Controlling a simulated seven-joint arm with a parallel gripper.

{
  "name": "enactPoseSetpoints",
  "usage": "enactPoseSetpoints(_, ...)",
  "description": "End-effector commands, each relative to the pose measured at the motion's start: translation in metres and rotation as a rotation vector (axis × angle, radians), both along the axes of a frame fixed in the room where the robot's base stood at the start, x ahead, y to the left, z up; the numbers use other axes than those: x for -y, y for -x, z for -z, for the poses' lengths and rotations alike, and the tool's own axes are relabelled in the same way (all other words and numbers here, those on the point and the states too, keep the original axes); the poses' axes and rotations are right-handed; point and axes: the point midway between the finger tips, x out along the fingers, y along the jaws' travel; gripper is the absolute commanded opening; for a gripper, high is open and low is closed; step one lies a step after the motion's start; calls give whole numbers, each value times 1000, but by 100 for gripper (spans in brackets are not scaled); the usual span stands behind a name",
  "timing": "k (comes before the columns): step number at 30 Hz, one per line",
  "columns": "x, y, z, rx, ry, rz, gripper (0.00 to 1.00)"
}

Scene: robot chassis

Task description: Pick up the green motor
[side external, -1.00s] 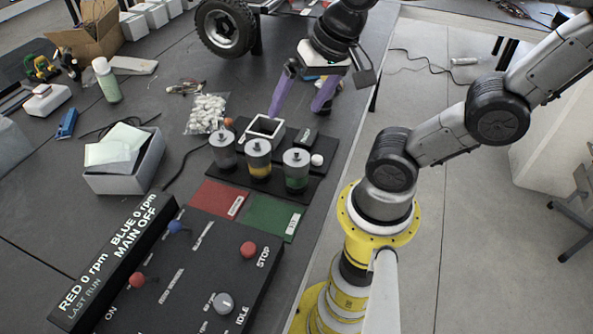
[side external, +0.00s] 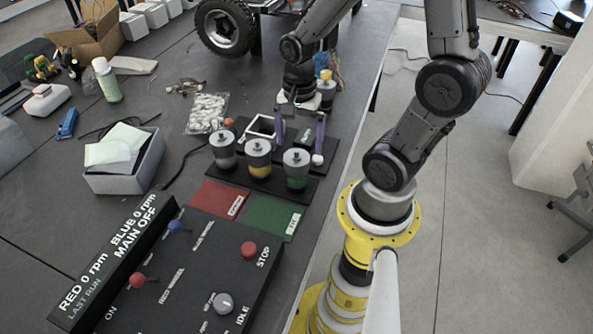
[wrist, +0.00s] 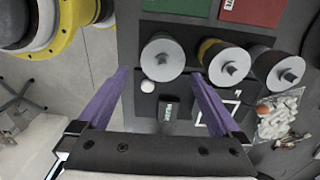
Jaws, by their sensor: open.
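The green motor (side external: 297,170) is a grey cylinder with a green band and a small shaft on top. It stands upright at the right end of a row of motors on a black rack. My gripper (side external: 298,152) is open and empty, with two purple fingers pointing down. In the side view the fingers are just behind the green motor. I cannot tell exactly how high the tips are above the rack.
A yellow-banded motor (side external: 259,160) and another grey motor (side external: 223,151) stand to its left. A white ball (side external: 317,160), a small dark block (wrist: 168,109) and a white square frame (side external: 262,127) are behind. Red (side external: 218,200) and green (side external: 270,219) mats lie in front.

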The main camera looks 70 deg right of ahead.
Motion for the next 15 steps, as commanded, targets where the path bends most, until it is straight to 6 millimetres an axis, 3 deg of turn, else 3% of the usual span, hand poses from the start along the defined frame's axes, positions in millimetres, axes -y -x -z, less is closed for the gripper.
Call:
enactPoseSetpoints(7, -3, 0, 17, -2, -1, -2, 100)
enactPoseSetpoints(15, -9, -2, 54, -4, -1, -1, 100)
